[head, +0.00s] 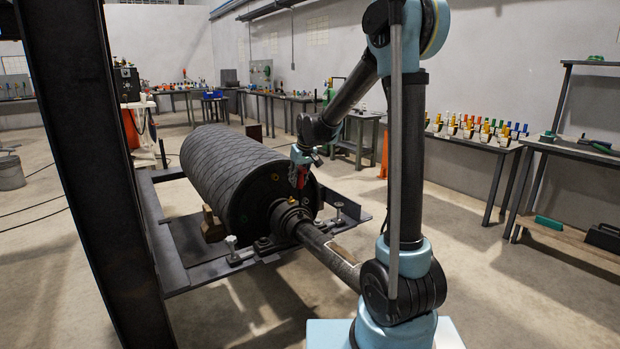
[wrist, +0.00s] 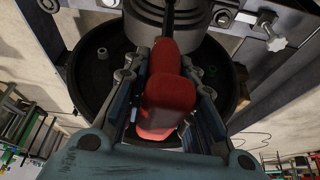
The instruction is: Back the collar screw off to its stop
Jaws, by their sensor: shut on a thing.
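My gripper (head: 302,160) is shut on a red tool handle (wrist: 165,95), which fills the space between its two fingers in the wrist view. The same red piece shows small below the gripper in the head view (head: 299,177). The tool's tip is hidden. The dark collar and bearing (head: 285,215) sit around the shaft at the near end of the drum (head: 235,175). Dark stepped rings (wrist: 165,16) show just beyond the handle at the top of the wrist view. I cannot make out the collar screw, nor whether the tool touches it.
The shaft (head: 330,252) runs from the bearing towards my base. The steel frame (head: 165,265) carries the drum, with bolts beside the bearing. A dark upright post (head: 85,150) stands at the left. Benches with tools (head: 470,142) line the walls, and the floor between is open.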

